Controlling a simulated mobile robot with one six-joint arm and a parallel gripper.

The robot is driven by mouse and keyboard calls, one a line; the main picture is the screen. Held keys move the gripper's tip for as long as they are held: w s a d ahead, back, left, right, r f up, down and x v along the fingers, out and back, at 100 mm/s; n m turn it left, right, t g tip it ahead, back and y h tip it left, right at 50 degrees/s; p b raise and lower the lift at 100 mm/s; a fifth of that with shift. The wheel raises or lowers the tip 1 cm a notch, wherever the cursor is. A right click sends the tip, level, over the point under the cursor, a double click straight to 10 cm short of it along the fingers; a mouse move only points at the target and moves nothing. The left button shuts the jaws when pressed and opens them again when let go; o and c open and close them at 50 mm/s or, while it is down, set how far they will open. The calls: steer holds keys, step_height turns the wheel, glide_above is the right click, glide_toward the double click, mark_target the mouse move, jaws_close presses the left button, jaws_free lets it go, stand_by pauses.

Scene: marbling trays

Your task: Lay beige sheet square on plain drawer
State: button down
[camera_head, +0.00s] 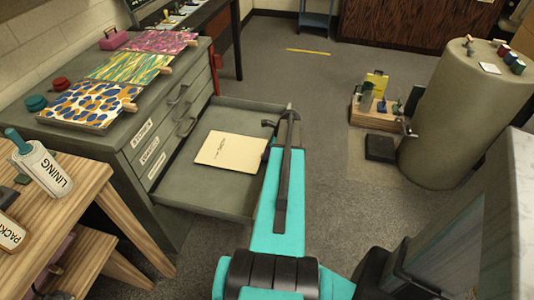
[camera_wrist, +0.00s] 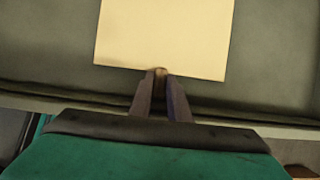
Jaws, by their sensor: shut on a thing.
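The beige sheet (camera_head: 230,150), with small dark print too small to read, is over the floor of the open grey drawer (camera_head: 215,195). In the wrist view the sheet (camera_wrist: 165,35) has its near edge roughly parallel to the drawer's edge (camera_wrist: 60,98). My gripper (camera_wrist: 160,74) is shut on a small brown tab at the middle of that near edge. In the head view my arm hides the fingertips and the sheet's right end. I cannot tell whether the sheet touches the drawer floor.
The grey cabinet (camera_head: 110,140) has several patterned sheets on top, including a blue-orange one (camera_head: 90,103). A round pillar (camera_head: 460,120) and wooden caddy (camera_head: 375,120) stand at right.

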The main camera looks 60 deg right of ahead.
steer(key=shift+s+a+f, duration=0.1)
steer(key=shift+s+f, duration=0.1)
steer(key=shift+f, duration=0.25)
steer(key=c, duration=1.2)
jaws_free()
steer(key=shift+f, duration=0.1)
steer(key=shift+w+r, duration=0.1)
steer(key=shift+r, duration=0.15)
steer(key=shift+r+p, duration=2.5)
steer(key=shift+r, duration=1)
